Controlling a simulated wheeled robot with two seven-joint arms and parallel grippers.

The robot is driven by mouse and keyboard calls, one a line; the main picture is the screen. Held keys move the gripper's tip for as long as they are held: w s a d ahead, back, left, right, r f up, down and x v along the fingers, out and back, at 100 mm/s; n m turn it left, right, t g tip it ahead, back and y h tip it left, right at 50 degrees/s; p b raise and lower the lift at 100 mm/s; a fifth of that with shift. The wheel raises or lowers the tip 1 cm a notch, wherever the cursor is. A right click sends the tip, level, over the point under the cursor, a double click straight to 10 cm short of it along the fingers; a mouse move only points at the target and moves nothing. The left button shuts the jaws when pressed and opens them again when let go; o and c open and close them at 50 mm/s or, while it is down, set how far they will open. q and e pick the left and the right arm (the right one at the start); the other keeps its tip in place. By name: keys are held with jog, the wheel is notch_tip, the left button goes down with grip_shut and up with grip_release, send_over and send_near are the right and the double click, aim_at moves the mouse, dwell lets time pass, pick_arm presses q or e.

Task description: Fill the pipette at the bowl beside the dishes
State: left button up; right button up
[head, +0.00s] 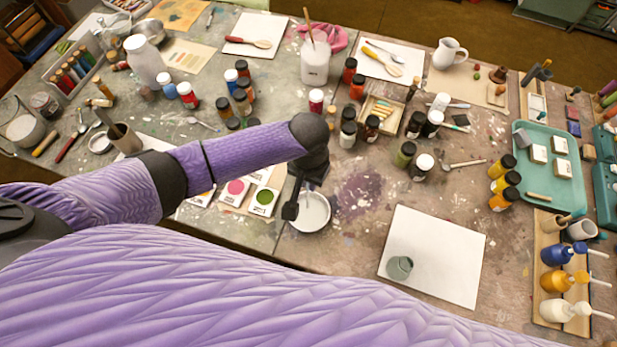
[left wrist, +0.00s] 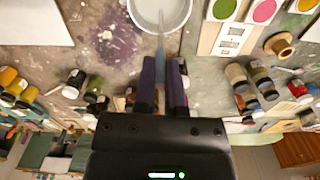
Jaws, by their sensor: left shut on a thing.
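My left gripper (head: 297,200) is at the white bowl (head: 322,222) and covers part of it in the head view. In the left wrist view, the gripper's two fingers (left wrist: 163,85) are shut on the pipette (left wrist: 160,48), a slim grey-blue stick. Its far end overlaps the inside of the bowl (left wrist: 139,22); I cannot tell whether it touches the contents. The dishes, a green one (head: 264,197) and a pink one (head: 236,187), stand just left of the bowl. The pipette is hidden behind the gripper in the head view. My right gripper is not in view.
A white sheet (head: 450,245) with a small grey-green cup (head: 399,267) lies right of the bowl. Dark-capped jars (head: 405,153) stand behind it. Pump bottles (head: 557,281) and a teal tray (head: 527,128) are at the right. Paint-stained table right of the bowl is clear.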

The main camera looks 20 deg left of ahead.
aim_at(308, 201)
pick_arm(q)
notch_tip(308, 201, down, 2)
jog(key=shift+f+b, duration=0.1)
jog(key=shift+b, duration=0.45)
jog(key=shift+f+b, duration=1.1)
jog(key=shift+f, duration=0.75)
jog(key=shift+o, duration=0.9)
